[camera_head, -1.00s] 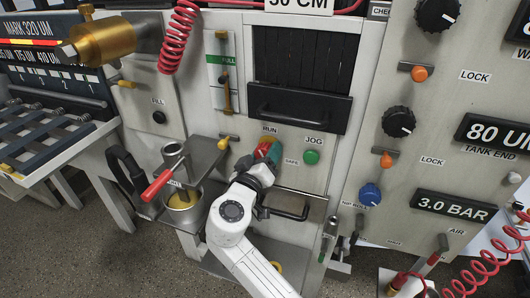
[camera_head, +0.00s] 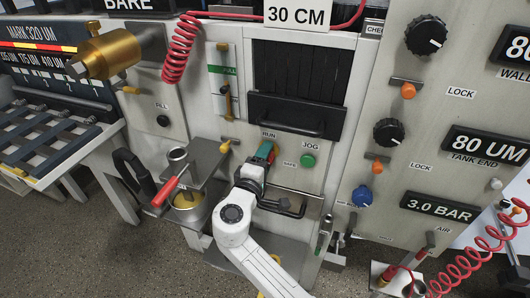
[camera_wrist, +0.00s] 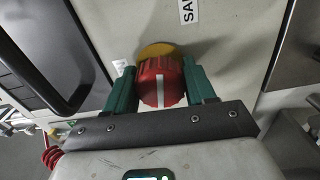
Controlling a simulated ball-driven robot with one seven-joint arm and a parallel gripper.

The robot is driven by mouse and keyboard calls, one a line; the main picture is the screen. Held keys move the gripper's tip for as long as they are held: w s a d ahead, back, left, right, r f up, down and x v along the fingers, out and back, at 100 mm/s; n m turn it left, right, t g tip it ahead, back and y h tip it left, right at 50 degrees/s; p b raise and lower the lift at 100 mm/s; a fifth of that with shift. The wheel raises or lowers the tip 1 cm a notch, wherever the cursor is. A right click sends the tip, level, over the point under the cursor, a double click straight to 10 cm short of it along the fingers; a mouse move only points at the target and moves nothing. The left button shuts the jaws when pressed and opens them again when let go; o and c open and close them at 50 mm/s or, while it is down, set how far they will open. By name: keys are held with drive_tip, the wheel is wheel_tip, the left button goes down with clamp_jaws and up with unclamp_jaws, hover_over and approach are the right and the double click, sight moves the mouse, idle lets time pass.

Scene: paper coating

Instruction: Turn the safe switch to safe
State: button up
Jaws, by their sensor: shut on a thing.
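The safe switch is a red ribbed knob with a white line on a yellow base, shown in the wrist view (camera_wrist: 160,84). My gripper (camera_wrist: 161,88) has its two green fingers on either side of the knob, shut on it. The white line runs nearly upright in that view, in line with the fingers. In the head view my gripper (camera_head: 265,152) is at the panel between the RUN label (camera_head: 269,134) and the SAFE label (camera_head: 290,163). There the fingers mostly hide the knob, with only a little red showing.
A green JOG button (camera_head: 308,161) sits just right of the switch. A black handle (camera_head: 300,115) is above, and a metal tray with a red-handled lever (camera_head: 166,190) is to the left. A blue knob (camera_head: 362,196) is farther right.

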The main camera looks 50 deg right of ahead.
drive_tip(key=shift+n+p, duration=0.65)
drive_tip(key=shift+n, duration=0.45)
drive_tip(key=o, duration=1)
drive_tip(key=shift+a, duration=0.15)
drive_tip(key=b+v, duration=0.1)
drive_tip(key=v, duration=0.9)
drive_tip(key=shift+a, duration=0.3)
drive_tip(key=shift+s, duration=0.1)
